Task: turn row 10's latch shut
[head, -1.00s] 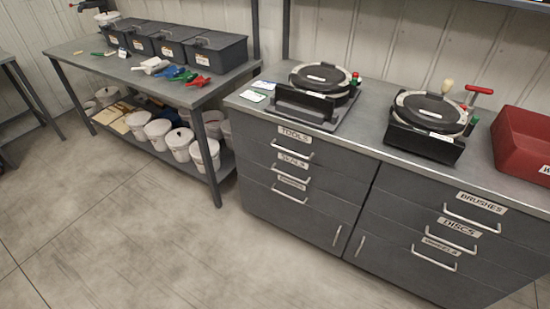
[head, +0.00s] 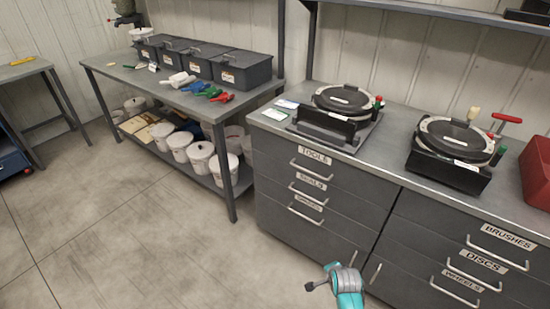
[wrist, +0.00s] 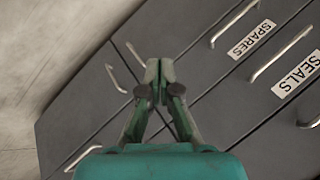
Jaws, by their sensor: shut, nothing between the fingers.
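Two round black seed meters sit on the counter in the head view, one on the left (head: 342,98) and one on the right (head: 452,137). The right meter has a cream knob (head: 473,114) and a red-handled lever (head: 506,118) sticking out to the right. The left meter has a small red and green part (head: 378,102) at its right edge. Their row labels are too small to read, so I cannot tell which is row 10. My gripper (wrist: 153,72) is shut and empty in the wrist view, in front of grey cabinet fronts. Neither meter shows there.
The counter (head: 395,150) stands on a drawer cabinet with protruding handles. A red bin (head: 537,172) is at the right. A bench (head: 190,98) at the left holds dark bins and scoops, with white buckets below. The floor (head: 130,225) in front is clear.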

